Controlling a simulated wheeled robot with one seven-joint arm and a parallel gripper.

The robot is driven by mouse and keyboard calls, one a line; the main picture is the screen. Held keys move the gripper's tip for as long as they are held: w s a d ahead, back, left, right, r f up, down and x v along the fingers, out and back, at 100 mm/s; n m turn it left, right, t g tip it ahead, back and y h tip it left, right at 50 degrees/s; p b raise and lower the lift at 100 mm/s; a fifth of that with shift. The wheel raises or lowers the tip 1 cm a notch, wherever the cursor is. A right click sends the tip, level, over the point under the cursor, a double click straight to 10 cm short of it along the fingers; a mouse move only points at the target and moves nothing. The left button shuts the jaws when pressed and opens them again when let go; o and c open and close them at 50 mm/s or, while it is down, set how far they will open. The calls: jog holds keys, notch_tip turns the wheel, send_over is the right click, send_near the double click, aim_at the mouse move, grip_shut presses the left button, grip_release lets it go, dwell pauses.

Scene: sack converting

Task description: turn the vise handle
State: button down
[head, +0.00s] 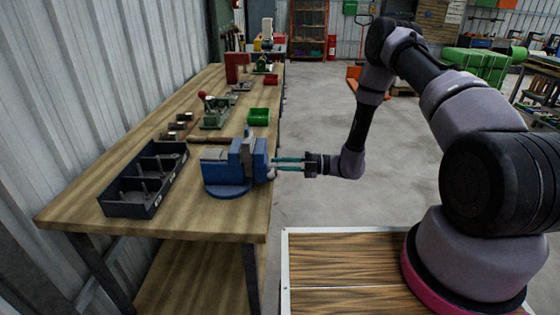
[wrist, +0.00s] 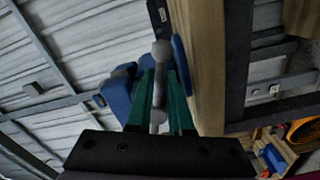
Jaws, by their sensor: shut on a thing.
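The blue vise (head: 228,178) stands on the workbench near its right edge in the head view. Its grey vise handle (wrist: 161,82) shows in the wrist view as a bar with rounded ends. In the head view the handle (head: 271,174) is a small grey shape at the vise's right side. My gripper (head: 277,164) reaches in from the right with teal fingers. In the wrist view my gripper (wrist: 160,92) has the handle between its two fingers and is shut on it. Part of the blue vise body (wrist: 118,92) shows left of the fingers.
The wooden workbench (head: 200,222) runs along the corrugated wall. A dark divided tray (head: 146,180) lies left of the vise.

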jog(key=shift+s+d+f+m, duration=0.1)
jog(key=shift+f+m, duration=0.2)
jog(key=shift+m, duration=0.25)
jog(key=shift+s+f+m, duration=0.1)
jog(key=shift+f+m, duration=0.2)
jog(key=shift+m, duration=0.25)
jog(key=c, duration=0.8)
grip_release()
jog(key=d, duration=1)
jog(key=shift+s+d, duration=0.25)
jog(key=shift+d, duration=0.15)
